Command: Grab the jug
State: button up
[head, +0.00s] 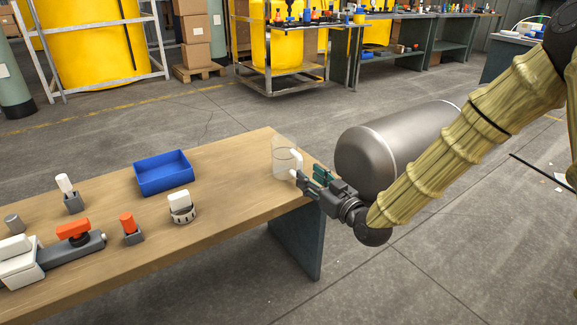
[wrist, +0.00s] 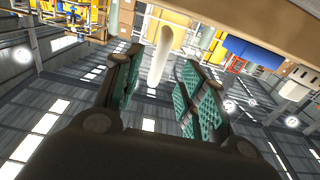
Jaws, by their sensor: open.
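The jug (head: 283,158) is a clear, see-through vessel with a white handle. It stands upright on the right end of the wooden bench, with its handle facing my gripper. My gripper (head: 308,179) is open at the jug's right side, its green-padded fingers close to the handle. In the wrist view the white handle (wrist: 161,52) shows between and beyond the two open fingers (wrist: 160,78). I cannot tell whether the fingers touch it. The clear body is hard to make out in the wrist view.
The wooden bench (head: 237,160) also holds a blue tray (head: 163,172), a white-capped round fitting (head: 181,207), an orange-topped piece (head: 128,226) and a valve with an orange handle (head: 75,232). A grey metal tank (head: 385,150) lies behind my arm. The bench around the jug is clear.

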aim_at(301, 168)
jog(key=shift+r+b+x, duration=0.15)
jog(key=shift+b+x, duration=0.55)
jog(key=shift+x, duration=0.9)
jog(key=shift+r+b+x, duration=0.15)
jog(key=shift+b+x, duration=0.5)
jog(key=shift+x, duration=1)
jog(key=shift+d, duration=0.1)
jog(key=shift+c, duration=0.2)
grip_shut()
